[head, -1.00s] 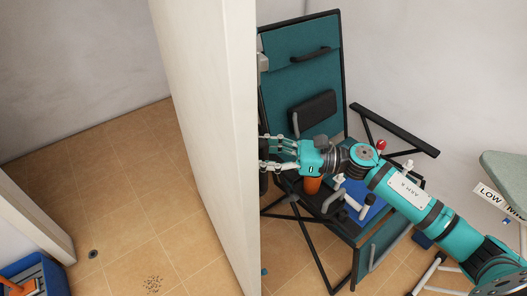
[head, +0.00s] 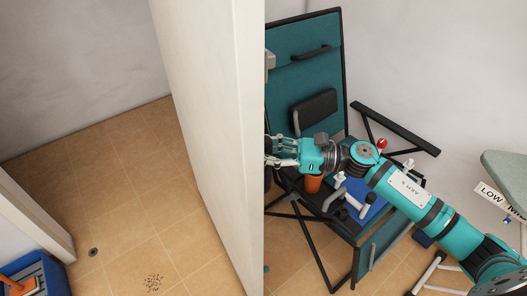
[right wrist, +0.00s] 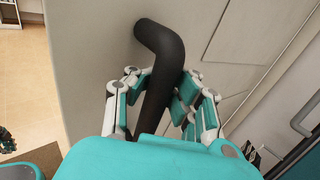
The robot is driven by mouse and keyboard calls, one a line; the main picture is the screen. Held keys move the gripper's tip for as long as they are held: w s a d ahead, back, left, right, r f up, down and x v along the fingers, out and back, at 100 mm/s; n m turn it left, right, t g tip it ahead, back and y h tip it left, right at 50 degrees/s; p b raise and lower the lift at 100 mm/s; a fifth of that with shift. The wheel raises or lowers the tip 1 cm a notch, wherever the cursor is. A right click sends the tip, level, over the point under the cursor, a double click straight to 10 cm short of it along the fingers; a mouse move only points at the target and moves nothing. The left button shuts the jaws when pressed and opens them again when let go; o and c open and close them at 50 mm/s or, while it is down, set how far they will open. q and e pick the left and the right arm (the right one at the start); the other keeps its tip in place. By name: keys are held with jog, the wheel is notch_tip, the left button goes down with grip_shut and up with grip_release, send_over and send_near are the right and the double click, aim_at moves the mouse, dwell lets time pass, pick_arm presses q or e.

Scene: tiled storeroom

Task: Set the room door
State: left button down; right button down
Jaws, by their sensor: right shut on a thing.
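The pale door (head: 215,130) stands edge-on in the middle of the head view, with floor visible on both sides of it. In the right wrist view, its black bent handle (right wrist: 165,45) sticks out from the door's face (right wrist: 95,60). My right gripper (right wrist: 162,92) is shut on the handle, with fingers on both sides of the bar. In the head view the right gripper (head: 272,152) is at the door's right side, its fingertips partly hidden by the door edge.
A teal folding chair (head: 300,70) with items on it stands close behind my right arm. An ironing board (head: 505,175) is at the far right. A blue crate (head: 55,278) sits lower left by a white wall end (head: 30,220). Tiled floor (head: 120,190) left of the door is mostly clear.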

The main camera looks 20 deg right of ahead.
jog(key=shift+s+a+f, duration=0.15)
jog(key=s+a+p, duration=0.2)
jog(key=a+p, duration=0.1)
jog(key=a, duration=0.9)
jog(key=shift+a, duration=0.15)
jog(key=c, duration=1.1)
grip_release()
jog(key=shift+s, duration=0.2)
jog(key=shift+w, duration=0.1)
jog(key=shift+d, duration=0.25)
